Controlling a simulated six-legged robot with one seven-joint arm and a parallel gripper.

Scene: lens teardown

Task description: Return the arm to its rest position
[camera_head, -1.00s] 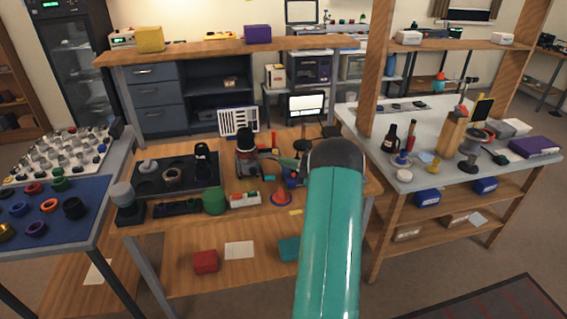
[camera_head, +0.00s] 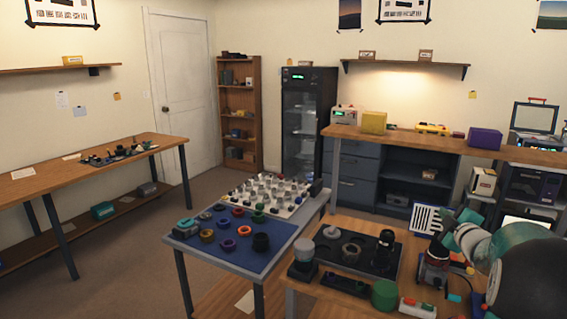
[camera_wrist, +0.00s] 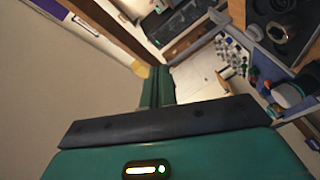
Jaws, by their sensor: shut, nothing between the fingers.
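My gripper (camera_wrist: 157,88) shows in the wrist view with its two teal fingers together and nothing between them. It points past the benches, which appear tilted and at a distance. In the head view my arm is at the lower right, with a large dark joint and a teal and pale link close to the camera. The arm is bent over the right part of the wooden workbench (camera_head: 318,294). The arm hides part of that bench, and contact with anything there cannot be told.
A table with a blue mat (camera_head: 222,258) and several lens rings stands at the middle. A dark tray (camera_head: 336,262) and a green cylinder (camera_head: 384,294) sit on the workbench. A back shelf bench (camera_head: 345,131) and a glass cabinet (camera_head: 305,125) stand behind. Floor at left is clear.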

